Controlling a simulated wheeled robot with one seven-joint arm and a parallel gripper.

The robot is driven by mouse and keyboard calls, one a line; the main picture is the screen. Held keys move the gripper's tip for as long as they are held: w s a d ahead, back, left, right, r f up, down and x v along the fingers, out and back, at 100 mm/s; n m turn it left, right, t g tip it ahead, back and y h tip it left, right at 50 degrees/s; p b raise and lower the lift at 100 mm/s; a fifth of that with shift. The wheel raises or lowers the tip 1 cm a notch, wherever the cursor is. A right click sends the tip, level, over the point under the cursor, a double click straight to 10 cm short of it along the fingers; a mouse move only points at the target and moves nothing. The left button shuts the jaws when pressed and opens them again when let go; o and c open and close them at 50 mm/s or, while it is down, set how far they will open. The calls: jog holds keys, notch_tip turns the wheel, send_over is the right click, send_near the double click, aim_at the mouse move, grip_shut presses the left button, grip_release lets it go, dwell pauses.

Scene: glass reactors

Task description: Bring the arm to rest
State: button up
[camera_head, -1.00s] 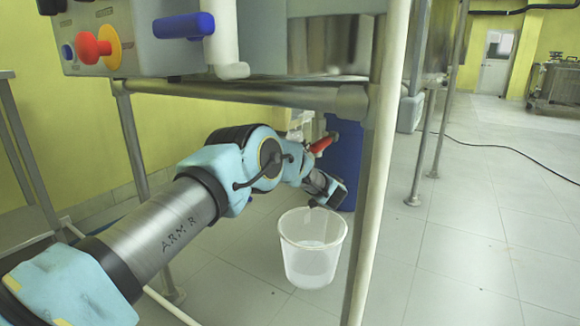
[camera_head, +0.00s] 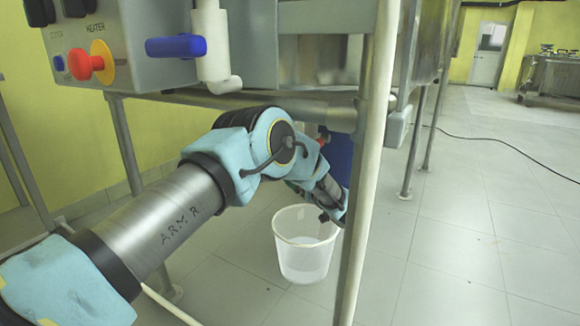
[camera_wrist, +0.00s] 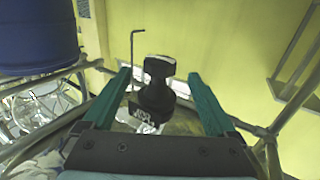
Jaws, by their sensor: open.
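My arm (camera_head: 185,207) reaches from the lower left under the reactor frame in the head view. My gripper (camera_head: 333,212) is at its far end, above the rim of a translucent bucket and close to a white upright post. In the wrist view my gripper (camera_wrist: 159,75) shows two green fingers spread apart. A black knob-like part (camera_wrist: 157,90) appears between them in the picture; I cannot tell how far beyond the fingers it is. No held object shows.
The translucent bucket (camera_head: 303,255) stands on the tiled floor. A blue barrel (camera_head: 341,158) is behind my wrist. A white post (camera_head: 367,175) stands just right of my gripper. The control box (camera_head: 125,45) and frame rail (camera_head: 240,102) are above my arm. Open floor lies right.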

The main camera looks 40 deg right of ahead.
jog(key=shift+s+a, duration=0.2)
jog(key=shift+s, duration=0.5)
